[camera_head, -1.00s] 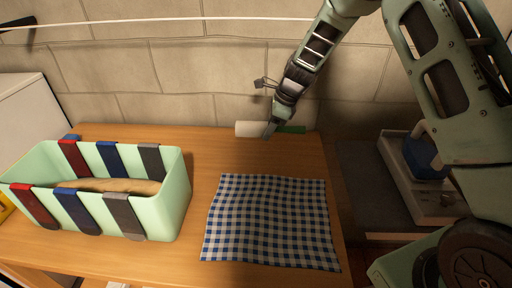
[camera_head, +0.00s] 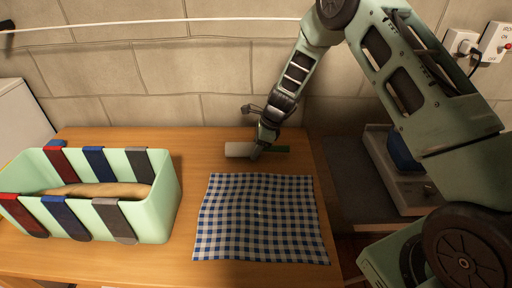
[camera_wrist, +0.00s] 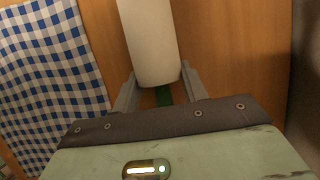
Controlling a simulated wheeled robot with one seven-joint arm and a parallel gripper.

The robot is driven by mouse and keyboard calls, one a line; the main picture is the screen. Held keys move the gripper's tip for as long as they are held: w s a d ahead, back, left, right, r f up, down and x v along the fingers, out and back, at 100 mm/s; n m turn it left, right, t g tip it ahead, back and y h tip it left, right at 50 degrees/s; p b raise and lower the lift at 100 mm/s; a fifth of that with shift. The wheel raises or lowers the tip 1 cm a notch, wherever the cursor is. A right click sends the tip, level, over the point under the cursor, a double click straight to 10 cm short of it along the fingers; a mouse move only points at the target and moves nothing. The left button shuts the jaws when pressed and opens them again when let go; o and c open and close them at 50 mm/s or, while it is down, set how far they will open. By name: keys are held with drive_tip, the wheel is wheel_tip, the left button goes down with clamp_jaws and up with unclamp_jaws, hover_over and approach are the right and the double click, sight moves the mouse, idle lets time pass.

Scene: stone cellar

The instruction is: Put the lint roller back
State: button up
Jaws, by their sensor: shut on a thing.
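The lint roller (camera_head: 238,150) has a white cylindrical head and a green handle. It lies along the back of the wooden table, head to the left in the head view. My gripper (camera_head: 256,154) is at its middle, with the fingers around the part where head and handle meet. In the wrist view the white head of the lint roller (camera_wrist: 150,40) points away from my gripper (camera_wrist: 161,97), and a bit of green handle shows between the two fingers. Whether the roller touches the table is hard to tell.
A blue-and-white checked cloth (camera_head: 260,218) lies on the wooden table (camera_head: 190,160) in front of the roller. A mint-green bin (camera_head: 160,210) with coloured straps and a tan thing inside stands at the left. A stone wall (camera_head: 170,65) rises behind. A device with a blue part (camera_head: 402,150) stands at the right.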

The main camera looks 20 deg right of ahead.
drive_tip(key=o, duration=1)
drive_tip(key=shift+c, duration=0.2)
drive_tip(key=b+v, duration=0.1)
drive_tip(key=v, duration=1.1)
drive_tip(key=s+a+r+n+g, duration=0.1)
drive_tip(key=s+a+r+n, duration=0.3)
drive_tip(key=s+a+n, duration=0.3)
drive_tip(key=s+a+r+n+g, duration=0.1)
drive_tip(key=s+a+r+n, duration=0.2)
drive_tip(key=s+a+n, duration=0.35)
drive_tip(key=s+a+r+n+h, duration=0.2)
drive_tip(key=s+n, duration=1.4)
drive_tip(key=s, duration=0.8)
drive_tip(key=shift+r+n+h, duration=0.2)
drive_tip(key=shift+n+h, duration=0.15)
drive_tip(key=shift+h, duration=0.35)
